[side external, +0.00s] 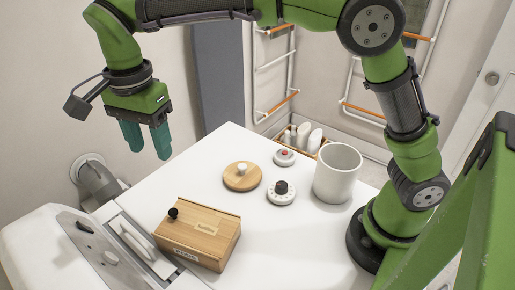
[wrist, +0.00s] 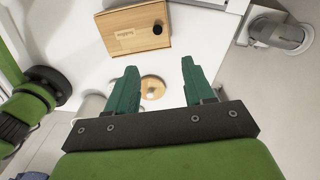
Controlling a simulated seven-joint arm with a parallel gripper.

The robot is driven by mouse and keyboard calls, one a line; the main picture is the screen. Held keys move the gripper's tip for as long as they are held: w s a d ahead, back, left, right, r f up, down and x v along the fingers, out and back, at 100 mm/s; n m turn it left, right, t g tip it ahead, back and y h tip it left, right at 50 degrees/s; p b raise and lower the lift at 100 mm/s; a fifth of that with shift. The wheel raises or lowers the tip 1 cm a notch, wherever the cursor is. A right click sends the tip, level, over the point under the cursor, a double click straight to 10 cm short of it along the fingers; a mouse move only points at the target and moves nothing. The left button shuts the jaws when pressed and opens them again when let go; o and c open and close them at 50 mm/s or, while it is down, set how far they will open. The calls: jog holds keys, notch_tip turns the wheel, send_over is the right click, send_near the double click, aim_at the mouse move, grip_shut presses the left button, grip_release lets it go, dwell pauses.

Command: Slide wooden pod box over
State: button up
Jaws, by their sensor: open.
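The wooden pod box (side external: 197,236) sits at the near left of the white table, beside the white machine. It has a light wood lid with a black knob and a label. It also shows in the wrist view (wrist: 130,32), at the top. My gripper (side external: 146,150) hangs in the air above and behind the box, apart from it. In the wrist view its two teal fingers (wrist: 158,75) are spread apart with nothing between them but the table and a round wooden lid farther below.
A round wooden lid (side external: 242,176) with a white knob, a white dial with a dark knob (side external: 282,192), a white button with a red top (side external: 285,157) and a white cup (side external: 338,172) stand on the table (side external: 213,150). A white machine (side external: 60,250) adjoins its left side.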

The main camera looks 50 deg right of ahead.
aim_at(171, 210)
dwell(0.3)
notch_tip(171, 210, down, 17)
dwell(0.6)
grip_shut()
dwell(0.3)
